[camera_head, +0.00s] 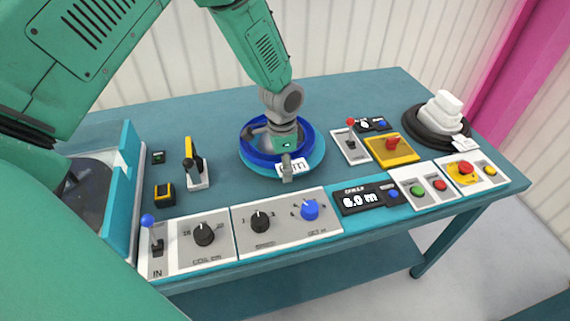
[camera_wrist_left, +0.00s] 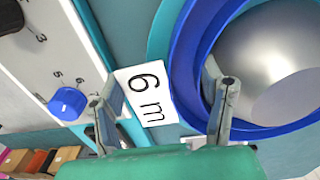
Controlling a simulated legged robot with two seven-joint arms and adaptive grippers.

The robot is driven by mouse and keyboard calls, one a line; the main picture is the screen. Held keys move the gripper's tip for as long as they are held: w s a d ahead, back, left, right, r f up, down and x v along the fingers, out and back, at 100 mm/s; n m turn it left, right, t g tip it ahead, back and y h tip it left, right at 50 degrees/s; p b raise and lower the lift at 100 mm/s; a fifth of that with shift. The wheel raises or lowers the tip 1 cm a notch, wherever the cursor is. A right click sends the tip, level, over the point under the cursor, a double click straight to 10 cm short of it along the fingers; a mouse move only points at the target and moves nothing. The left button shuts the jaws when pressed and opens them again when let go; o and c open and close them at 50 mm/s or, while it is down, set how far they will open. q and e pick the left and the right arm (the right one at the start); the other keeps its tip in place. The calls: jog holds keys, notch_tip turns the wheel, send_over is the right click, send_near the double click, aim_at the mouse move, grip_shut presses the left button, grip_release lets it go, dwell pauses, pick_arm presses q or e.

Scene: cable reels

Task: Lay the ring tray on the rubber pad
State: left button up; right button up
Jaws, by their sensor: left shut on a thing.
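The ring tray is a round blue dish with a raised rim (camera_head: 246,136); a wide curve of its rim and a grey domed middle show in the wrist view (camera_wrist_left: 187,62). A round teal disc (camera_head: 313,163) lies under it, seemingly the rubber pad; I cannot tell whether the two touch. My left gripper (camera_head: 287,168) comes down over the tray's near side. In the wrist view its fingers (camera_wrist_left: 165,105) straddle the near rim and a white "6 m" card (camera_wrist_left: 147,95), and it is shut on the tray. The gripper hides part of the tray. My right gripper is not in view.
A control strip with knobs (camera_head: 260,222), a display (camera_head: 362,199) and buttons runs along the table's front edge. A yellow switch box (camera_head: 391,147) and a black round dish with white blocks (camera_head: 410,123) stand to the right. Bare table (camera_head: 345,92) lies behind.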

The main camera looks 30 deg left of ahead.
pick_arm(q)
jog(key=o, duration=0.4)
jog(key=shift+d, duration=0.35)
jog(key=c, duration=0.7)
jog(key=shift+w+d+r, duration=0.1)
jog(key=shift+w+d, duration=0.05)
jog(key=shift+d, duration=0.25)
jog(key=shift+c, duration=1.1)
jog(key=shift+a+r+p, duration=0.35)
jog(key=shift+a+p, duration=0.1)
jog(key=shift+a, duration=0.05)
jog(key=shift+a+r, duration=0.1)
jog(key=shift+a, duration=0.4)
jog(key=shift+d+r, duration=0.1)
jog(key=shift+d, duration=0.5)
jog(key=shift+d+r+p, duration=0.25)
jog(key=shift+d+p, duration=0.05)
jog(key=shift+p, duration=0.15)
jog(key=shift+r+p, duration=0.25)
jog(key=shift+p, duration=0.05)
jog(key=shift+a+f, duration=0.15)
jog(key=shift+a, duration=0.25)
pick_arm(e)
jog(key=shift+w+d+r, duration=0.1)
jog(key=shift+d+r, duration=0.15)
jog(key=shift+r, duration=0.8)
